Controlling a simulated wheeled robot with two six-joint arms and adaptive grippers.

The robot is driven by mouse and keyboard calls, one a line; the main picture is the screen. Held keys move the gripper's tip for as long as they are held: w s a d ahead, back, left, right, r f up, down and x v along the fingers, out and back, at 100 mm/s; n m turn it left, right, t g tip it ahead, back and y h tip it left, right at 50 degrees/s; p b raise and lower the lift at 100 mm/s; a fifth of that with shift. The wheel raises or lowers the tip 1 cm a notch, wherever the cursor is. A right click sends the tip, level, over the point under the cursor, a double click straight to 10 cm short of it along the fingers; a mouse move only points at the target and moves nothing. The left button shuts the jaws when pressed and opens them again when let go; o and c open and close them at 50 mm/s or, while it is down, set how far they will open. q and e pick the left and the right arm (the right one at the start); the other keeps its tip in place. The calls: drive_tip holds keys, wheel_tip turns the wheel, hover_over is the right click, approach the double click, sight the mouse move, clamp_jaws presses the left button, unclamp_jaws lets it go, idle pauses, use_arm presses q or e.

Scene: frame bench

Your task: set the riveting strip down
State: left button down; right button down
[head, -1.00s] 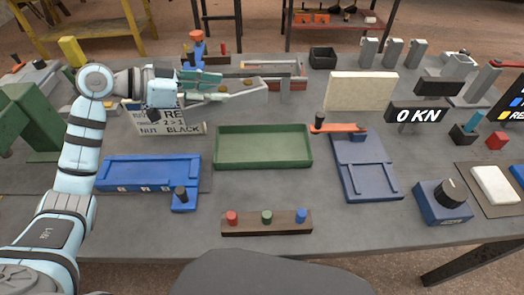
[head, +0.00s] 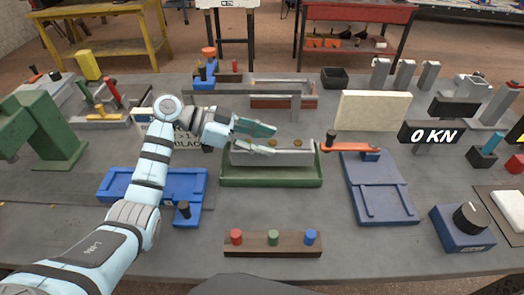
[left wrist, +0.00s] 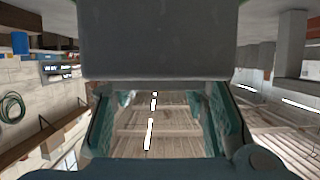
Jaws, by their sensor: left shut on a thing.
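The riveting strip (head: 290,158), a long grey bar with brass rivet heads on top, lies level within the outline of the green tray (head: 270,181). It hides the tray's back part. I cannot tell whether it touches the tray floor. My left gripper (head: 266,140) reaches in from the left and is shut on the strip's left part. In the left wrist view, the green fingers (left wrist: 165,118) show on both sides, with a big grey block above them. My right gripper is not in view.
A blue fixture (head: 160,186) lies left of the tray, and a blue plate (head: 378,190) with an orange lever (head: 345,147) lies right. A wooden button bar (head: 272,245) is in front. A cream block (head: 372,110) and a black "0 KN" display (head: 428,134) stand at right.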

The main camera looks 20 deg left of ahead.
use_arm(q)
wheel_tip(320, 180, down, 3)
drive_tip(key=shift+r, duration=0.1)
drive_tip(key=c, duration=0.9)
unclamp_jaws()
drive_tip(key=shift+c, duration=0.2)
drive_tip(key=v, duration=1.2)
drive_tip(key=shift+b, duration=0.3)
drive_tip(key=shift+s, duration=0.1)
